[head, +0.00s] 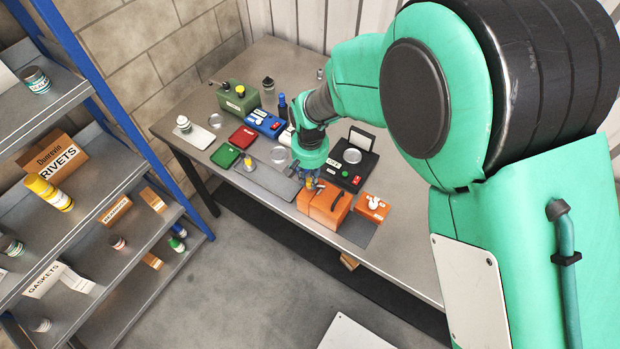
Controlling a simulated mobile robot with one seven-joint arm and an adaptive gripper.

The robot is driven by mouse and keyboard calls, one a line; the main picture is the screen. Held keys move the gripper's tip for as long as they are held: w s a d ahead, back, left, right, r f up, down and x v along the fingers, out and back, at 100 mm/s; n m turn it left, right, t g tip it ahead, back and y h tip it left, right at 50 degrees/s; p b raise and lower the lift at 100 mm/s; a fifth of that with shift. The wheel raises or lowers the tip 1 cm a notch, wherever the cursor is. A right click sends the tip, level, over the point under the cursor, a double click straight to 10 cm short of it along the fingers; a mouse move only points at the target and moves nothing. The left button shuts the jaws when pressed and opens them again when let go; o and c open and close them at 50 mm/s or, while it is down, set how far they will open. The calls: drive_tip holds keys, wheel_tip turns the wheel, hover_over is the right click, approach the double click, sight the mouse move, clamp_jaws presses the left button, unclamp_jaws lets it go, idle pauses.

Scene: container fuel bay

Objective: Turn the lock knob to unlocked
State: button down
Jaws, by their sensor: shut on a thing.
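My gripper (311,183) points down at the back left part of the top of an orange box (327,207) near the front edge of the table. Its jaws are shut on a small part there, which I take to be the lock knob. The fingers hide that part, so I cannot see which way it points. A dark handle or bar (337,198) shows on the box to the right of the fingers. A smaller orange box (372,208) with a white knob (375,202) stands to the right, apart from the gripper.
A black unit (350,165) with a round plate and an upright frame is just behind. A grey mat (266,182) lies left. Green (237,98), blue (264,123) and red (242,136) things are farther back. A shelf rack (90,190) stands left of the table (400,262).

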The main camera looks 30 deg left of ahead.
sight(310, 180)
drive_tip(key=n, duration=0.5)
drive_tip(key=shift+n+b, duration=0.3)
drive_tip(key=n, duration=0.6)
drive_tip(key=shift+a+r, duration=0.1)
drive_tip(key=c, duration=1.5)
unclamp_jaws()
drive_tip(key=shift+c, duration=0.2)
wheel_tip(310, 180, up, 12)
